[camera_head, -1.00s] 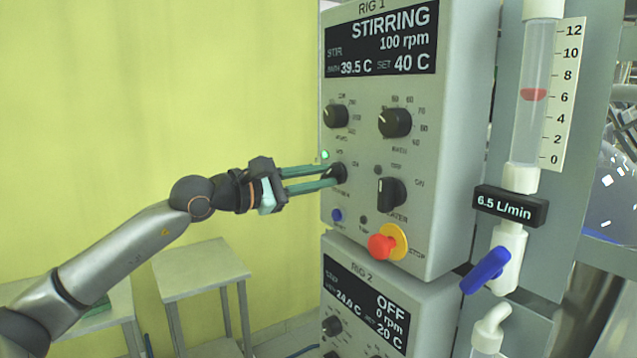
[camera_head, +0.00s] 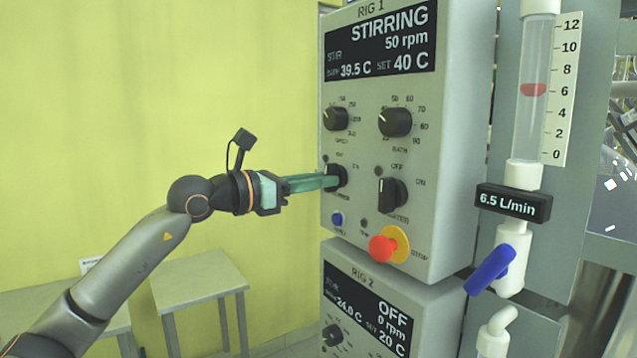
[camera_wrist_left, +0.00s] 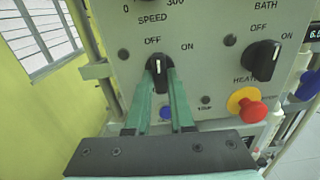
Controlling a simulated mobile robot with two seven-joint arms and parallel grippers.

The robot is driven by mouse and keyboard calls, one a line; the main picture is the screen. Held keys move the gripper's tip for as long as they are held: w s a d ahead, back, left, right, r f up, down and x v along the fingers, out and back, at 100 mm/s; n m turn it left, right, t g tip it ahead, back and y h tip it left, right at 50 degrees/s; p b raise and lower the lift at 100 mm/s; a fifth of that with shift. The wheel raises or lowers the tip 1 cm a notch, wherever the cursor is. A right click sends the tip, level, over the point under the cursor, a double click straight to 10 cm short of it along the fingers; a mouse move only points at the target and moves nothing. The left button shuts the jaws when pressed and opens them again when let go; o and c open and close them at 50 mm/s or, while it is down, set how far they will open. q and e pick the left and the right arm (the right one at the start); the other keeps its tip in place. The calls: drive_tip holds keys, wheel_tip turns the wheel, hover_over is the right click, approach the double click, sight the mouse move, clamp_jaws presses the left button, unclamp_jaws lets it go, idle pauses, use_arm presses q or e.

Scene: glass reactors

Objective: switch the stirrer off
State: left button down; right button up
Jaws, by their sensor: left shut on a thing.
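The stirrer switch (camera_head: 336,177) is a black rotary knob on the grey RIG 1 panel, below the speed knob (camera_head: 335,118). My left gripper (camera_head: 330,181) is shut on it, its green fingers reaching in from the left. In the left wrist view the switch (camera_wrist_left: 160,68) sits between the two fingertips (camera_wrist_left: 160,82), and its white mark points about upward toward OFF. The RIG 1 display (camera_head: 381,43) reads STIRRING, 50 rpm. The lamp (camera_head: 325,158) above the switch looks dark. My right gripper is not in view.
The black heater switch (camera_head: 391,195) is just to the right, with the red stop button (camera_head: 382,248) below. The bath knob (camera_head: 395,122) is above it. A blue valve handle (camera_head: 489,270) sticks out farther right. A small table (camera_head: 198,280) stands at lower left.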

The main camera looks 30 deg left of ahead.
use_arm(q)
drive_tip(key=shift+n, duration=0.4)
drive_tip(key=c, duration=0.8)
unclamp_jaws()
drive_tip(key=b+v, duration=1)
drive_tip(key=v, duration=0.2)
drive_tip(key=shift+s+a, duration=0.15)
drive_tip(key=shift+s, duration=0.1)
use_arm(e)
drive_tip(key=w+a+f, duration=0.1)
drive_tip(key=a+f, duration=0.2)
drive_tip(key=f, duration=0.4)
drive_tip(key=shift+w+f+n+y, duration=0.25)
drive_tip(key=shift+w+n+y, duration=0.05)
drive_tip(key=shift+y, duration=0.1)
